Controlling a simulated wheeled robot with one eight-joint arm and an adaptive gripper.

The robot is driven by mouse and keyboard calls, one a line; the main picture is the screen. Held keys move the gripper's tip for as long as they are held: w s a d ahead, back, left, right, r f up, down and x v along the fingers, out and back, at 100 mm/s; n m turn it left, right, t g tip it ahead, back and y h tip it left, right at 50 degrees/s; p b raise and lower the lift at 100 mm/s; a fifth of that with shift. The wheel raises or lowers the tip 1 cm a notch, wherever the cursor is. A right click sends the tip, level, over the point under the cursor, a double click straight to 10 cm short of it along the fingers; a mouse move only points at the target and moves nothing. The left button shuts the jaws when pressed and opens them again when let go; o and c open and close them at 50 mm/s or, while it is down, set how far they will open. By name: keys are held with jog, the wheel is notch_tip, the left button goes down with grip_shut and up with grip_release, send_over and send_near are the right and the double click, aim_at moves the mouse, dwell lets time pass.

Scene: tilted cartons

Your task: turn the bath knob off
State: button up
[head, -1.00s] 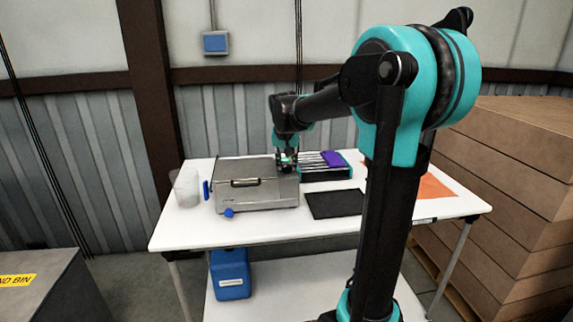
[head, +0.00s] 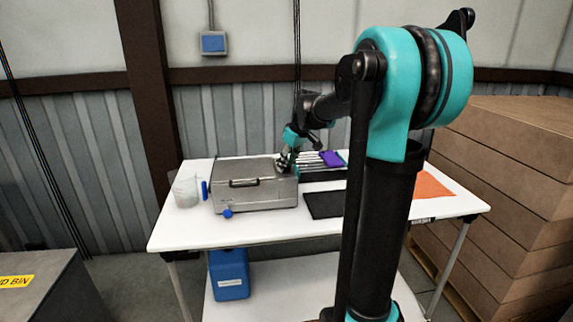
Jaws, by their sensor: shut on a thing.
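The bath is a grey metal box (head: 250,198) with a closed lid and a dark handle, on the left part of the white table. A blue knob (head: 227,213) sticks out low on its front, and a larger blue part (head: 205,190) is on its left side. My gripper (head: 284,167) is at the bath's back right corner, tilted down from the upper right. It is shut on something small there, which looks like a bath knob. The fingers hide most of it, and its turn angle cannot be seen.
A clear beaker (head: 186,190) stands left of the bath. A rack with a purple item (head: 331,158) is close right of my gripper. A black mat (head: 325,204) and an orange sheet (head: 432,187) lie farther right. Stacked cartons (head: 510,155) stand beside the table.

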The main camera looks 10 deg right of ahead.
jog(key=shift+n, duration=0.7)
jog(key=o, duration=0.9)
jog(key=v, duration=1.2)
jog(key=shift+w+d, duration=0.15)
jog(key=shift+w, duration=0.05)
jog(key=s+f+m, duration=0.1)
jog(key=s+f, duration=0.3)
jog(key=f, duration=0.2)
jog(key=s+f+m, duration=0.2)
jog(key=s+f, duration=0.2)
jog(key=f, duration=0.1)
jog(key=s+f+m+h, duration=0.1)
jog(key=s+f, duration=0.3)
jog(key=f, duration=0.2)
jog(key=shift+s+f, duration=0.2)
jog(key=shift+f, duration=0.15)
jog(key=s+f+m, duration=0.1)
jog(key=s+f, duration=0.3)
jog(key=s+f+m+h, duration=0.1)
jog(key=s+f, duration=0.3)
jog(key=s, duration=0.1)
jog(key=s+f+m, duration=0.2)
jog(key=s+f, duration=0.2)
jog(key=s, duration=0.1)
jog(key=shift+d+f+h, duration=0.3)
jog(key=shift+d+f, duration=0.1)
